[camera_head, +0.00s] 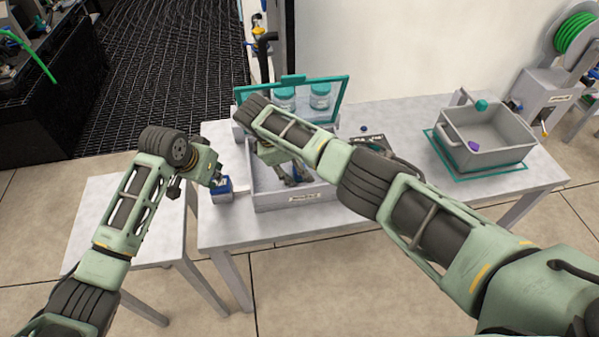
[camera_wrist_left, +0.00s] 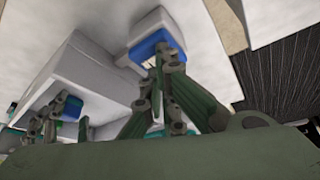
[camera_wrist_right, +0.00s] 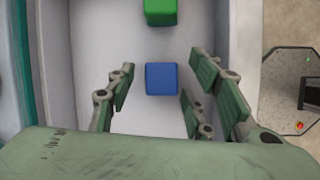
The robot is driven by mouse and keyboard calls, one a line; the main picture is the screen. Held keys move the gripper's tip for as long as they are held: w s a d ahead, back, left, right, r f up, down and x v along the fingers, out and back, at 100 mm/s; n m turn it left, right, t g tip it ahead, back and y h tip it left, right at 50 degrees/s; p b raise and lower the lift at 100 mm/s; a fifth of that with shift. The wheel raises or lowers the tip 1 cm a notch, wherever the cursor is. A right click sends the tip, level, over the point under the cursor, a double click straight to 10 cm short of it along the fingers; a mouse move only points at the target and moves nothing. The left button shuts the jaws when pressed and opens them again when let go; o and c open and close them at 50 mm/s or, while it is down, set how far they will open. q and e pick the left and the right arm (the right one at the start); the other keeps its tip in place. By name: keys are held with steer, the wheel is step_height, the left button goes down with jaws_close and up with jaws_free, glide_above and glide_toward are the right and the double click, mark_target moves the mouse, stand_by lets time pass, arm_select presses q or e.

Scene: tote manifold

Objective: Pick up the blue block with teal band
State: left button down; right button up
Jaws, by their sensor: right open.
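A plain-looking blue block (camera_wrist_right: 161,78) lies on the floor of the grey tote (camera_head: 262,203); no teal band shows on its visible face. My right gripper (camera_head: 290,175) reaches down into the tote. In the right wrist view its open fingers (camera_wrist_right: 155,95) stand on either side of the block, with gaps. My left gripper (camera_head: 215,180) is at a small blue container with a pale top (camera_head: 221,190), left of the tote. In the left wrist view its fingertips (camera_wrist_left: 165,60) are close together by that container (camera_wrist_left: 155,45); whether they grip it is unclear.
A green block (camera_wrist_right: 160,12) lies in the tote beyond the blue one. The teal-framed lid (camera_head: 345,100) stands raised behind, with jars near it. A grey bin (camera_head: 490,150) sits on the right of the table. The front right tabletop is largely clear.

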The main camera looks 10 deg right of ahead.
arm_select(q)
steer(key=shift+f, duration=0.1)
arm_select(e)
steer(key=c, duration=1.2)
steer(key=shift+o, duration=0.2)
steer(key=shift+r, duration=0.1)
step_height(320, 180, up, 13)
steer(key=s, duration=0.9)
steer(key=shift+s, duration=0.1)
arm_select(q)
step_height(320, 180, up, 10)
arm_select(e)
steer(key=shift+s, duration=2.9)
